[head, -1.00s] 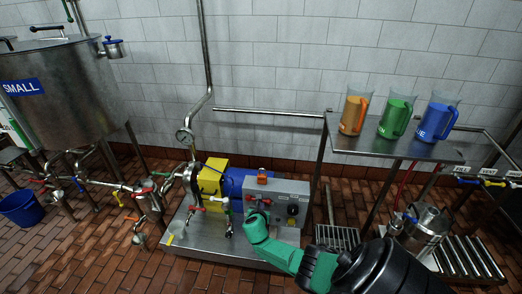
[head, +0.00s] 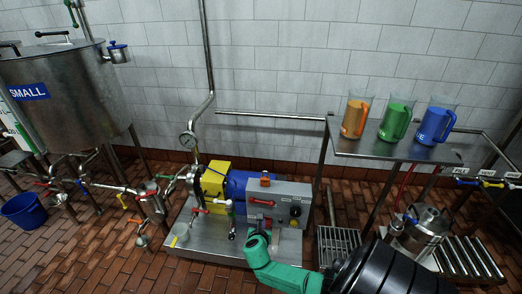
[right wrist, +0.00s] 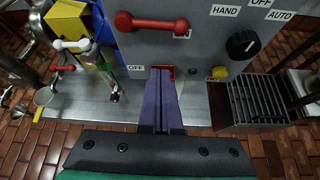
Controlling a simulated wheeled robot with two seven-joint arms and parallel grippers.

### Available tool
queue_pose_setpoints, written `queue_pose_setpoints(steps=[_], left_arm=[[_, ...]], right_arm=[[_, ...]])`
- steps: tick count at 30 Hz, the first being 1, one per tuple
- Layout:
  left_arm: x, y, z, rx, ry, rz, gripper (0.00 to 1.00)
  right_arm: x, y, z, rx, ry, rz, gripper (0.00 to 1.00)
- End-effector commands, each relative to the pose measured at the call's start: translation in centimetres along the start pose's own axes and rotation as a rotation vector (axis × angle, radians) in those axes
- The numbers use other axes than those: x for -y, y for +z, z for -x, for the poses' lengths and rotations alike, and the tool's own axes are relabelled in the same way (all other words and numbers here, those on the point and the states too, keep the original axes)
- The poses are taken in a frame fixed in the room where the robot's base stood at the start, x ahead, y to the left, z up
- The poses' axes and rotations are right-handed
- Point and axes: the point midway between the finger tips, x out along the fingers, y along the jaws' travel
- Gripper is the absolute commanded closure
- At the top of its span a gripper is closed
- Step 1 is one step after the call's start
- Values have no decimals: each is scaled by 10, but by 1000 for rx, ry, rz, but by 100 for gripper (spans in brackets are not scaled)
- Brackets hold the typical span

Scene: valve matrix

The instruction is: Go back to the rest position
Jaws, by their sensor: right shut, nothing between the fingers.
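My right gripper (head: 257,236) is in front of the grey control box (head: 284,194) in the head view, its arm coming in from the lower right. In the right wrist view its two purple fingers (right wrist: 162,100) are pressed together with nothing between them. Their tips overlap a small red switch (right wrist: 164,69) beside an OFF label on the grey panel; I cannot tell whether they touch it. My left gripper is not in view.
The box has a red handle (right wrist: 151,23), a black knob (right wrist: 243,44) and a yellow button (right wrist: 218,72). A yellow cover (head: 213,178) and valve handles lie to the left. Orange (head: 355,117), green (head: 396,121) and blue (head: 436,123) jugs stand on a table at right.

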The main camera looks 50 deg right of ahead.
Motion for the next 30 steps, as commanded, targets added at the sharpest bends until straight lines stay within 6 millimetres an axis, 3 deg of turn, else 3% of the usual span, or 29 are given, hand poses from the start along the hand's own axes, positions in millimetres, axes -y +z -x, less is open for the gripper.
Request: queue_pose_setpoints(steps=[1, 5, 23, 26, 29, 30], left_arm=[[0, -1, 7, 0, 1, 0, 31], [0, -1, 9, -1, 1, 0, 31], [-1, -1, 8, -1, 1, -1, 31], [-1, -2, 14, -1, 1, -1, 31], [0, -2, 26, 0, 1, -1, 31], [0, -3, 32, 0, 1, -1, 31]], right_arm=[[0, 2, 10, -1, 1, 1, 100], [0, 0, 19, 0, 0, 1, 100], [1, -2, 19, -5, -2, -5, 100], [14, -25, 21, -82, -24, -87, 100], [47, -82, 32, -261, -102, -315, 100], [64, -112, 43, -348, -157, -448, 100]])
